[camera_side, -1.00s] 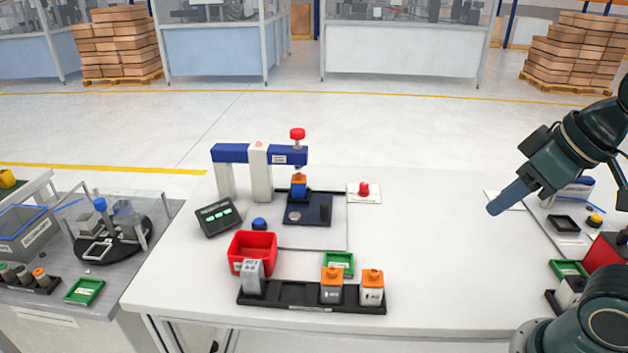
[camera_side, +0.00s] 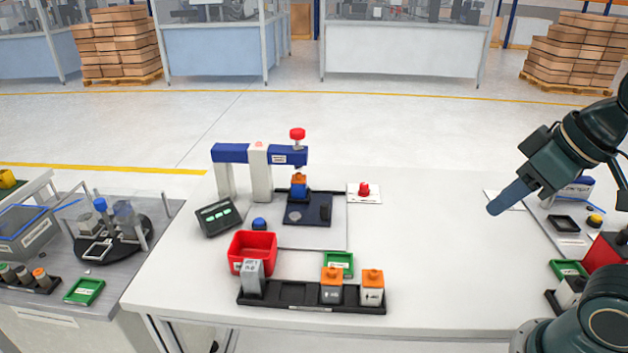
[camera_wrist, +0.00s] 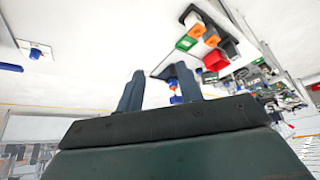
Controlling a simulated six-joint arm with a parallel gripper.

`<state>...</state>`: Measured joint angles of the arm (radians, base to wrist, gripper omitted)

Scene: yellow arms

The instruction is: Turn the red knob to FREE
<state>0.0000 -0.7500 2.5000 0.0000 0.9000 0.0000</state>
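A red knob (camera_side: 364,189) stands on a small white labelled plate (camera_side: 372,199) on the table, right of the dark blue press base. Another red knob (camera_side: 297,134) tops the post at the right end of the blue overhead beam (camera_side: 232,153). The lettering is too small to read. My gripper (camera_side: 494,210) is in the air over the right part of the table, well away from both knobs. In the wrist view, the two fingers of my gripper (camera_wrist: 159,68) are apart with nothing held between them. I cannot pick out either red knob there.
A red bin (camera_side: 252,251), a green tray (camera_side: 340,262) and a dark rack (camera_side: 290,297) with several blocks stand at the front. A dark display box (camera_side: 218,217) is at the left. The white table between the plate and my gripper is clear.

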